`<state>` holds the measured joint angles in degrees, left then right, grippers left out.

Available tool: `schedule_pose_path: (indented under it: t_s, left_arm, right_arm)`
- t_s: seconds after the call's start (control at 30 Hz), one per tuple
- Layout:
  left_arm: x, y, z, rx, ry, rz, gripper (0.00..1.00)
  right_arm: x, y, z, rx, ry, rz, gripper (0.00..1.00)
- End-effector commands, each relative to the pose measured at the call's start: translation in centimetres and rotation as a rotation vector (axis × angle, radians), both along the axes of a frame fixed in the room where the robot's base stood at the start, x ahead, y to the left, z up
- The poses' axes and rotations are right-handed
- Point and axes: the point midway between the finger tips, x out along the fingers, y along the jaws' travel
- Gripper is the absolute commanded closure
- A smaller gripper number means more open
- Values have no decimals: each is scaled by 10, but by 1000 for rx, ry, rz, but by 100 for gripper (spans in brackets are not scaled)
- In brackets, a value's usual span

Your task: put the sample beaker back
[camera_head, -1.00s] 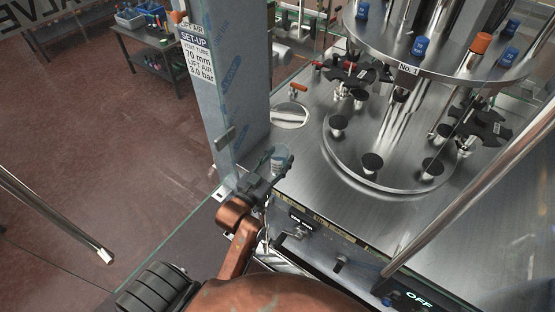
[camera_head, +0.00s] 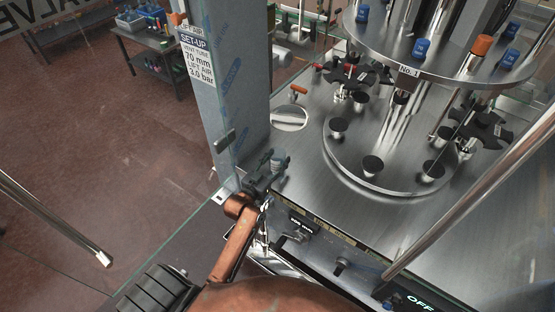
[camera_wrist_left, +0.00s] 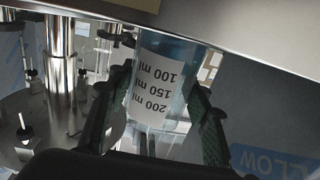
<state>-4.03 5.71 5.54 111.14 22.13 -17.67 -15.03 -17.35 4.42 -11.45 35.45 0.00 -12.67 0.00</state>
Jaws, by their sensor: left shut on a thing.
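The sample beaker (camera_head: 279,161) is a small clear vessel at the left edge of the machine's steel deck, near the foot of the blue-filmed column. My left gripper (camera_head: 268,174) is shut on it. In the left wrist view the beaker (camera_wrist_left: 160,85) has a white label reading 100, 150 and 200 ml, upside down in the picture. The dark fingers of my left gripper (camera_wrist_left: 158,115) lie on either side of it. In that view a pale panel edge cuts across its upper end. I cannot tell whether its base touches anything. My right gripper is not in view.
The steel deck (camera_head: 300,190) carries a round filler plate with black-topped pedestals (camera_head: 372,166). A round recess (camera_head: 289,117) lies behind the beaker. The blue-filmed column (camera_head: 232,85) stands close behind my gripper. A steel bar (camera_head: 470,205) crosses the right side.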

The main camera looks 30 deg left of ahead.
Motion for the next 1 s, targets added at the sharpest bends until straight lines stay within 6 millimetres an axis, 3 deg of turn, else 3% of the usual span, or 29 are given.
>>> schedule_pose_path:
  t_s: [0.33,0.37,0.6,1.0]
  left_arm:
    - [0,0,-3,1,-3,0,87]
    - [0,0,-4,0,-2,-1,54]
    - [0,0,-3,0,-2,-1,37]
    - [-5,0,0,0,-1,0,37]
  right_arm:
    - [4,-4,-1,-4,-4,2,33]
    - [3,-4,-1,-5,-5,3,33]
    - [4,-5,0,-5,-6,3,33]
    - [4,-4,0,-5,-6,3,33]
